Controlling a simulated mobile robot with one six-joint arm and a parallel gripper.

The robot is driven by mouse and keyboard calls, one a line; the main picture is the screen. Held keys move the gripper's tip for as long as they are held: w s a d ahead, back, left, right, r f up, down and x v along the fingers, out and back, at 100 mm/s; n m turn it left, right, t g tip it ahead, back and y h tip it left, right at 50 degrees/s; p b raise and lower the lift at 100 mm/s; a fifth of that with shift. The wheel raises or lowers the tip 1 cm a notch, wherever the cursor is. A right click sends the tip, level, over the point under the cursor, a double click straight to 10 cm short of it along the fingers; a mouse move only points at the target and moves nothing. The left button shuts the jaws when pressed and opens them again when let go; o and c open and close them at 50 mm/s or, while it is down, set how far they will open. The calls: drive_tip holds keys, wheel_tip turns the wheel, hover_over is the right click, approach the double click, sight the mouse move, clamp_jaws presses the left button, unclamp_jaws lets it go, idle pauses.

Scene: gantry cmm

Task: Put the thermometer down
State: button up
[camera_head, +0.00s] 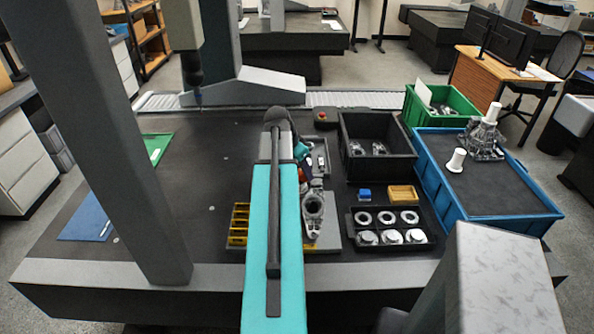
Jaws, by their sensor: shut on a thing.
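My gripper (305,168) shows only in part, just right of the far end of my teal arm, over the table's middle. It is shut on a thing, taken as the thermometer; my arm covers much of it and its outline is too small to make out. A small red-orange spot shows right below the gripper; I cannot tell whether it belongs to the held thing. The dark measuring table (190,215) lies beneath, with wide bare surface to the left.
A grey metal casting (313,212) stands just in front of the gripper. Blue (86,226) and green (157,148) sheets lie left.

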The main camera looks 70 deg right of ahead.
drive_tip(key=w+d, duration=0.1)
drive_tip(key=w+d+p, duration=0.1)
drive_tip(key=shift+w+f, duration=0.15)
drive_tip(key=shift+w, duration=0.2)
drive_tip(key=shift+f, duration=0.15)
drive_tip(key=shift+f+p, duration=0.85)
drive_tip(key=shift+f, duration=0.8)
drive_tip(key=shift+f, duration=0.15)
drive_tip(key=o, duration=1.1)
drive_tip(key=shift+r, duration=0.3)
drive_tip(key=shift+b+v, duration=1.6)
drive_tip(key=shift+v, duration=4.3)
